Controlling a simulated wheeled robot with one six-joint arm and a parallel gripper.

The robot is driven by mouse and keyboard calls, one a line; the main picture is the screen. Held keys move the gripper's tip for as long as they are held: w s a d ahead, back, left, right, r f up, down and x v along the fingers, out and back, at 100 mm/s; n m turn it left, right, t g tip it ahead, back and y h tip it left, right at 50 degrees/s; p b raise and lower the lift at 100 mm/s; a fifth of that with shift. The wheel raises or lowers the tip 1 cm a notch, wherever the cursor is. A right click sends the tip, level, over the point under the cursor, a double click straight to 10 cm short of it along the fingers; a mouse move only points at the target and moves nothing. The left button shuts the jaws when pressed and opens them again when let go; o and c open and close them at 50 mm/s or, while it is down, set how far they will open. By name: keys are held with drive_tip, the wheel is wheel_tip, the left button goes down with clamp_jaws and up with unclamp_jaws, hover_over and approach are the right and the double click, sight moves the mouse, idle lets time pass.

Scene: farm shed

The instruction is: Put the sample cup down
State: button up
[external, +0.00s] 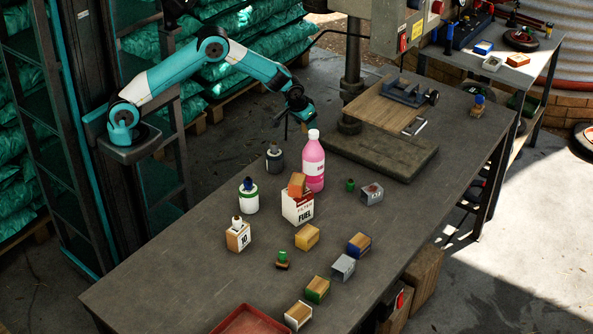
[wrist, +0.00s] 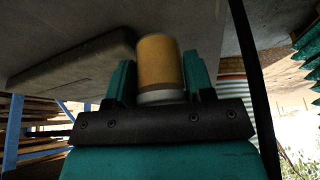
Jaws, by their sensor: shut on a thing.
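The sample cup (wrist: 160,62) shows in the wrist view as a small cylinder with a yellow-brown body and a pale band at its near end. My gripper (wrist: 159,75) is shut on it, with one teal finger on each side. In the external view my gripper (external: 299,112) is above the far left edge of the workbench (external: 190,270), behind the pink bottle.
The pink bottle (external: 313,162), a dark grey bottle (external: 274,158) and a fuel box (external: 297,206) with an orange block on top stand near my gripper. The drill press base (external: 385,155) is to the right. Several small blocks crowd the bench's middle; its near left is clear.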

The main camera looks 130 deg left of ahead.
sight(304, 132)
drive_tip(key=shift+f, duration=2.7)
drive_tip(key=shift+f, duration=0.2)
drive_tip(key=o, duration=0.6)
drive_tip(key=shift+o, duration=0.2)
drive_tip(key=shift+r, duration=0.1)
